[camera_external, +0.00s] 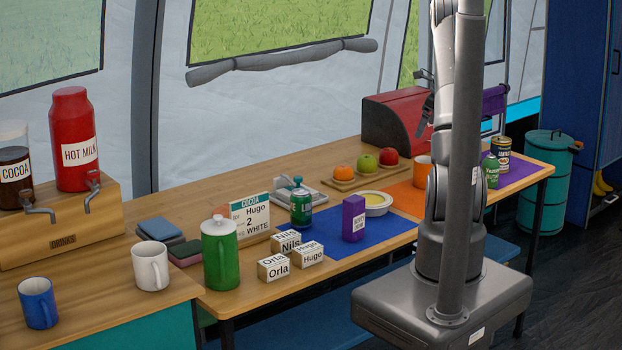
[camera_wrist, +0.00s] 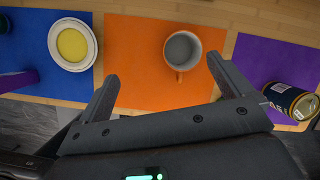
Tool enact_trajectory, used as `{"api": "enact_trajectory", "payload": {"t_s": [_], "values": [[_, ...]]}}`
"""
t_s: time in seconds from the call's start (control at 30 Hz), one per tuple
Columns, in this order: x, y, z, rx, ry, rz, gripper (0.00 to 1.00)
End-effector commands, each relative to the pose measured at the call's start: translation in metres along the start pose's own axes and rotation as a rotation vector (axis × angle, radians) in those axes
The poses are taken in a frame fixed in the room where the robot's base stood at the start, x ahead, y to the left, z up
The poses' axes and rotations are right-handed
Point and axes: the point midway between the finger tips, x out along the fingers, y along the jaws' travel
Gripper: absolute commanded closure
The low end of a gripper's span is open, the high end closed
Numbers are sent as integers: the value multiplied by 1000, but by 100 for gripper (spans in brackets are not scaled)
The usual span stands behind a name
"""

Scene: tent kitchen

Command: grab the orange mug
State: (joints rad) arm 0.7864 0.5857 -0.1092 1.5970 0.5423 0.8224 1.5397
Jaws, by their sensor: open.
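The orange mug (camera_wrist: 182,51) stands upright on an orange mat (camera_wrist: 135,60) in the wrist view, seen from above. Its grey inside shows empty, and its handle points down in the picture. My gripper (camera_wrist: 160,72) is open, one finger to the lower left of the mug and one to the lower right. The mug is ahead of the fingertips, and nothing is between them that they touch. In the external view the orange mug (camera_external: 422,170) shows partly, behind my arm.
A bowl with yellow contents (camera_wrist: 73,45) stands left of the mug on a blue mat (camera_wrist: 28,45). A dark can (camera_wrist: 290,100) lies or stands at the right, near a purple mat (camera_wrist: 275,60). A red bread box (camera_external: 395,120) and a fruit board (camera_external: 365,175) are behind.

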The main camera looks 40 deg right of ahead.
Motion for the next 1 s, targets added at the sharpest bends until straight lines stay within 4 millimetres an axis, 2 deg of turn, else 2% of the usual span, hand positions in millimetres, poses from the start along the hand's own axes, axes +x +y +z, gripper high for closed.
{"api": "enact_trajectory", "payload": {"t_s": [0.03, 0.1, 0.27, 0.47, 0.67, 0.87, 1.0], "values": [[11, -12, -16, 69, 1, 0, 4], [21, -25, -32, 149, 1, -3, 4], [34, -39, -51, 249, -2, -7, 4], [53, -40, -53, 262, -2, -5, 4], [85, -40, -53, 261, -2, -5, 4], [99, -38, -52, 260, -3, -6, 4], [118, -34, -50, 261, -3, -4, 4]]}}
